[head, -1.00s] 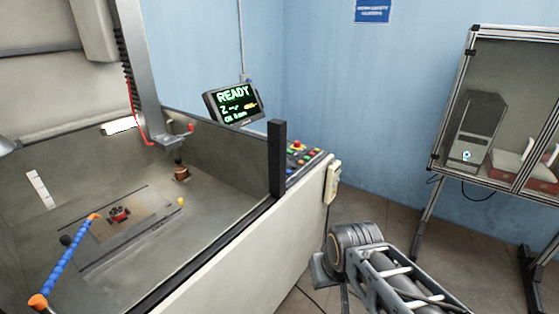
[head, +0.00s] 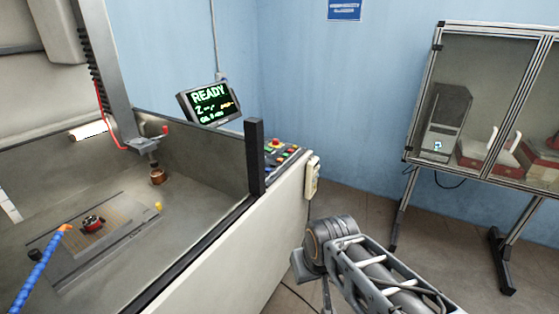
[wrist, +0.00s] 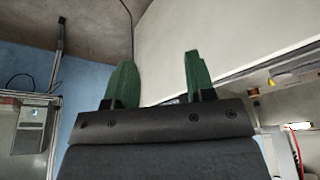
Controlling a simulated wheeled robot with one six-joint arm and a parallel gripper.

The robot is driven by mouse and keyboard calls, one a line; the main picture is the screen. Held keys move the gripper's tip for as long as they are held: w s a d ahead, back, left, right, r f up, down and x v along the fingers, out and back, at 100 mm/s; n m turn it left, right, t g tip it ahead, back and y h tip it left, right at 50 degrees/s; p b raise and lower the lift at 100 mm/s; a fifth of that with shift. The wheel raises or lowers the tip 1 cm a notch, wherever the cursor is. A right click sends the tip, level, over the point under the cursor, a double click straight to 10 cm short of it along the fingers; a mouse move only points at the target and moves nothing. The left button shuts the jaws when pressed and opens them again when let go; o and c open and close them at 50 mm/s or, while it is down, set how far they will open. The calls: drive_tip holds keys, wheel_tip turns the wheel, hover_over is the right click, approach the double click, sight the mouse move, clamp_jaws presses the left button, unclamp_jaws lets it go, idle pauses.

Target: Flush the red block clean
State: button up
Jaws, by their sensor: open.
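The red block (head: 92,224) sits on the brownish plate in the machine tank, at the lower left of the head view, with dark parts on it. A blue segmented nozzle hose (head: 38,272) with an orange tip ends just left of the block. A copper-coloured electrode (head: 157,176) hangs from the machine head behind the block. My gripper (wrist: 158,82) shows in the wrist view with two green fingers apart and nothing between them. In the head view my arm is outside the tank, at lower right; the fingers are not clearly seen there.
The tank's front wall (head: 200,262) and a dark post (head: 255,158) stand between my arm and the block. A screen reading READY (head: 209,104) and a button panel (head: 280,152) are behind the post. A glazed cabinet (head: 490,100) stands at right.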

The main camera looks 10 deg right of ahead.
drive_tip(key=shift+c, duration=0.3)
clamp_jaws()
idle(1.4)
